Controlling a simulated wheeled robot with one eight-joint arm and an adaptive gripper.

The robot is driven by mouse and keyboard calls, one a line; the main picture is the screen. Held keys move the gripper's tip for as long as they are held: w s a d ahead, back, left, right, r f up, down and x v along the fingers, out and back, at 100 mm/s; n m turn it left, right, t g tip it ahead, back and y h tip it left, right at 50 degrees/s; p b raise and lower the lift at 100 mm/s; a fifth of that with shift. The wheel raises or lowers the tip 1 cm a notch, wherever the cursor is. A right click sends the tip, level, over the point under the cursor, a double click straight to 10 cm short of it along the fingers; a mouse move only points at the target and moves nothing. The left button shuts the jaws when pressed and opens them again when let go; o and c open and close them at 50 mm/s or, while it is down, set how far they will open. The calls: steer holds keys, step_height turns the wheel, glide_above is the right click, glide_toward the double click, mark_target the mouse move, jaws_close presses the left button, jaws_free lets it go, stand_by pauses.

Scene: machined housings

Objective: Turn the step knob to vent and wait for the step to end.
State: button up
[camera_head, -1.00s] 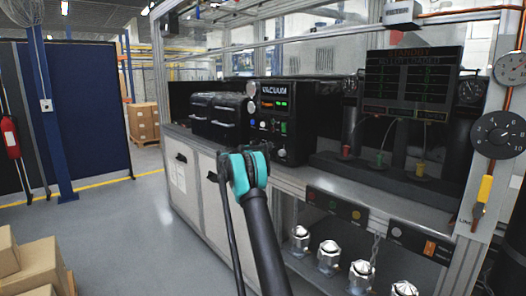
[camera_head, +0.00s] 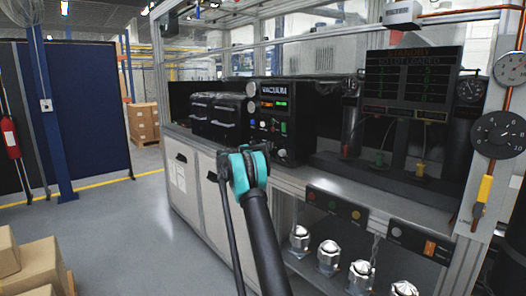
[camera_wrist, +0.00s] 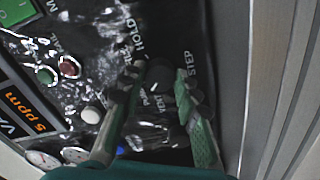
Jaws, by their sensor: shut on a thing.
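The step knob (camera_wrist: 159,74) is a dark round knob beside the printed word STEP in the wrist view. HOLD, PUMP and VENT are printed around it. My gripper (camera_wrist: 158,84) has its green fingers on either side of the knob and is shut on it. The exact position of the pointer is hard to read. The knob sits on the black vacuum panel, whose orange display (camera_wrist: 28,112) reads 5 ppm.
Red and green buttons (camera_wrist: 46,75) and a white button (camera_wrist: 91,115) lie near the fingers. Black cases (camera_head: 215,118) stand left of the unit. A dark screen (camera_head: 412,85) and gauges are to the right.

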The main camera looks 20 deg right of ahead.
steer(key=n, duration=0.5)
steer(key=shift+n, duration=0.3)
stand_by(0.4)
steer(key=o, duration=1.2)
steer(key=shift+c, duration=0.2)
steer(key=v, duration=1.2)
steer(key=shift+r, duration=0.1)
